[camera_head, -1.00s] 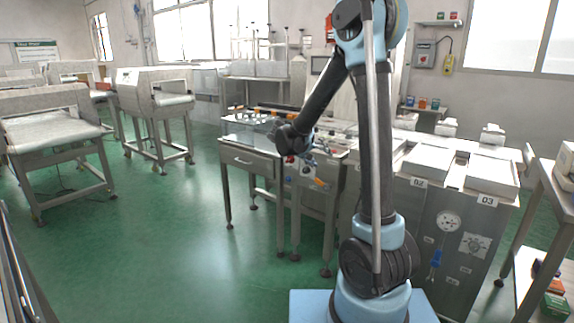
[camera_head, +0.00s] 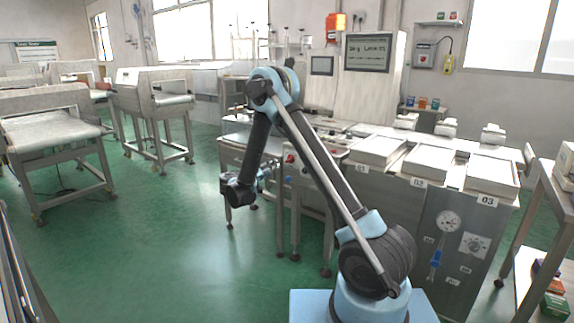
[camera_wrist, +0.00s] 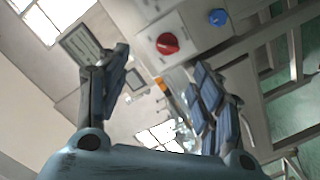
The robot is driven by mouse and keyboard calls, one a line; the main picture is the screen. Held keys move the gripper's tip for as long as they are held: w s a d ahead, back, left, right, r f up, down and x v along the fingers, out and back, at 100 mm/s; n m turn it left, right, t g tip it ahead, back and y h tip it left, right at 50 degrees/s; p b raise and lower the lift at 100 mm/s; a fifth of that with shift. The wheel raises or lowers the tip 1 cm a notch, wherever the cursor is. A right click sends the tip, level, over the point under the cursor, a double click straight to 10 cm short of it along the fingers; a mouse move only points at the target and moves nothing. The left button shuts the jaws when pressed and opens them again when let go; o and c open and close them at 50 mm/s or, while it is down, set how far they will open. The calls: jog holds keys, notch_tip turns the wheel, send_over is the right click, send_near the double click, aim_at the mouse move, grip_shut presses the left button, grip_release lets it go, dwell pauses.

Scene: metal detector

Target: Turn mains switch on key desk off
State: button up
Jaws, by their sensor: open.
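A red rotary switch (camera_wrist: 167,43) sits on a light grey panel (camera_wrist: 190,28) at the upper middle of the wrist view. A red switch also shows on the desk front (camera_head: 290,158) in the head view; I cannot read any label. My gripper (camera_wrist: 160,62) is open and empty, its two fingers spread to the left and right. The red switch appears beyond the fingers, apart from them. In the head view my gripper (camera_head: 262,178) is small and partly hidden, left of the desk front with the red switch.
A blue knob (camera_wrist: 218,17) sits right of the red switch. White numbered trays (camera_head: 430,162) cover the counter to the right, with a gauge panel (camera_head: 452,235) below. A screen (camera_head: 367,52) stands behind. Green floor is free at the left front.

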aim_at(288, 160)
jog(key=shift+t, duration=0.4)
jog(key=x, duration=0.5)
jog(key=a+f+x, duration=0.1)
jog(key=x, duration=0.4)
jog(key=w+x, duration=0.1)
jog(key=x, duration=0.5)
jog(key=shift+a+f, duration=0.2)
jog(key=shift+f, duration=0.05)
jog(key=shift+s, duration=0.1)
jog(key=c, duration=1.1)
